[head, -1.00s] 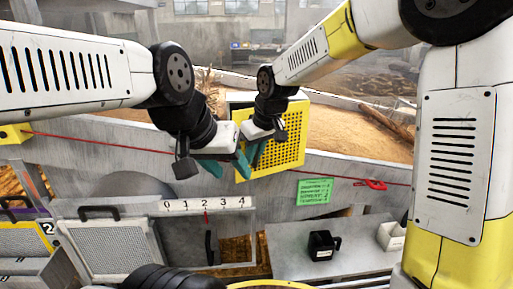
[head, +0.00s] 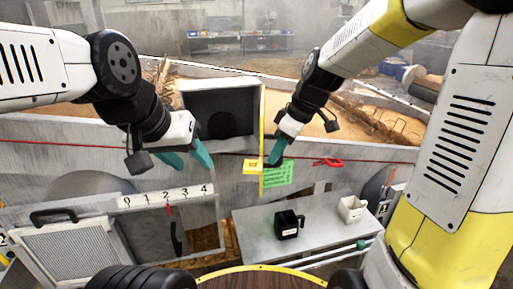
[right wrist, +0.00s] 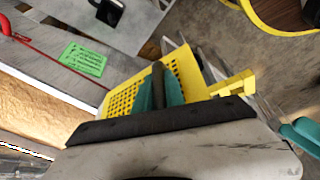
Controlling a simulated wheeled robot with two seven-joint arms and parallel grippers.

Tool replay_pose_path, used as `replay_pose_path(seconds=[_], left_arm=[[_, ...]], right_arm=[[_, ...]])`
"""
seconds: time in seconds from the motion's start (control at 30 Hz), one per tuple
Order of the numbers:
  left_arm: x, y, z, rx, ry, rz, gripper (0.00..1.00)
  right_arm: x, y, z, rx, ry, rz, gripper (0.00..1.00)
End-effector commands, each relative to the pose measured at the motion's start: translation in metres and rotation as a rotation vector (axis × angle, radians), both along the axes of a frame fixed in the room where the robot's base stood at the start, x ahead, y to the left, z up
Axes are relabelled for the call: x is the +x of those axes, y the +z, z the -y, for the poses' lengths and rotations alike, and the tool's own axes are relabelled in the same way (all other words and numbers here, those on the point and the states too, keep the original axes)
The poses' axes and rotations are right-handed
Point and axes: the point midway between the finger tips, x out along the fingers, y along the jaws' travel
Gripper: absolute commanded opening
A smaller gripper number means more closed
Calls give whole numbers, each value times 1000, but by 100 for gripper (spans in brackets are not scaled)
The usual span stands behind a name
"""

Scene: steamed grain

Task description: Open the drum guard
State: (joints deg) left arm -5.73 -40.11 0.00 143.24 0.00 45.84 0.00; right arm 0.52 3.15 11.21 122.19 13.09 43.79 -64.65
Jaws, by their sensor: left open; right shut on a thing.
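The drum guard (head: 262,135) is a yellow panel, now nearly edge-on in the head view and swung out from a grey box (head: 243,90). The box's dark inside, with a round dark shape in it, is exposed. In the right wrist view the guard (right wrist: 188,70) shows its perforated face. My right gripper (head: 277,152) is at the guard's right side, its teal fingers (right wrist: 158,92) shut around a dark bar on the guard. My left gripper (head: 188,158) is open and empty, left of the guard and below the box.
A green note (head: 279,174) and red handle (head: 328,162) are on the wall. A numbered scale (head: 165,196) is lower left.

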Motion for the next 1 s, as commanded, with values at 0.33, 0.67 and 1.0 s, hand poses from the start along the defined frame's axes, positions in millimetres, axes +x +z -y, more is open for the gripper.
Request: replay_pose_path(seconds=[0.33, 0.67, 1.0], left_arm=[[0, 0, 0, 0, 0, 0, 48], [0, 0, 0, 0, 0, 0, 48], [0, 0, 0, 0, 0, 0, 48]], right_arm=[[14, -4, 61, -4, 85, -20, 0], [30, -5, 89, -6, 238, -20, 0], [34, -5, 97, -8, 274, -21, 0]])
